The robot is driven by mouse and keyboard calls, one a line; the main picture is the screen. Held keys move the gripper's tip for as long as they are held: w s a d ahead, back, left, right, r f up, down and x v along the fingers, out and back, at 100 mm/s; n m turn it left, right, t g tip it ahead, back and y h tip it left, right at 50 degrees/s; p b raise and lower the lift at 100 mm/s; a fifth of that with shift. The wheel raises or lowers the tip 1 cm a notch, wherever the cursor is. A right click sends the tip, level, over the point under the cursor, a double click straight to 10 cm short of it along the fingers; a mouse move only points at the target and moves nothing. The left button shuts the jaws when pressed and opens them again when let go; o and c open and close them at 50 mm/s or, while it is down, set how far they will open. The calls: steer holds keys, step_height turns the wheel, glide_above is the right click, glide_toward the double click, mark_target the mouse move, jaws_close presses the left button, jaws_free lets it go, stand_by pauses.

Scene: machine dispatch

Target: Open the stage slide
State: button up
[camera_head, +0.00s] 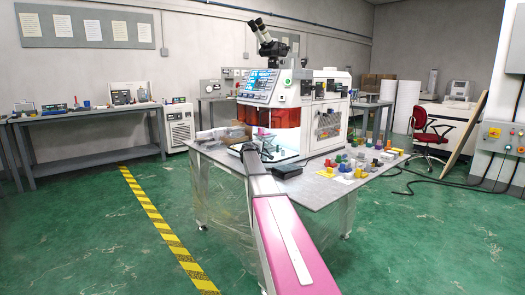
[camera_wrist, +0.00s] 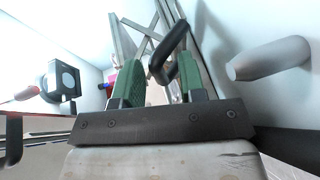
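The machine (camera_head: 315,110) with binoculars on top stands on the table, with a brightly lit opening at its lower left. My arm reaches into this opening, and my gripper is small and hard to make out in the head view. In the wrist view, my gripper (camera_wrist: 160,80) has two green-padded fingers standing apart. A black bent handle (camera_wrist: 170,48) lies at the fingertips, toward the right finger and partly over it. I cannot tell whether they touch. I cannot clearly make out the stage slide itself; whether the handle belongs to it is unclear.
A grey rounded peg (camera_wrist: 270,58) juts in close to the right of my gripper. A black boxed part (camera_wrist: 62,80) stands at the left. Several small coloured parts (camera_head: 360,163) and a black box (camera_head: 286,171) lie on the table (camera_head: 318,192).

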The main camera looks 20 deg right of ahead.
jaws_close()
steer(key=s+a, duration=0.1)
steer(key=a, duration=0.4)
steer(key=s+a, duration=0.2)
steer(key=a, duration=0.2)
steer(key=s+a, duration=0.2)
steer(key=a, duration=0.3)
steer(key=shift+s+a+f, duration=0.15)
steer(key=shift+s+a, duration=0.1)
steer(key=shift+a, duration=0.05)
jaws_free()
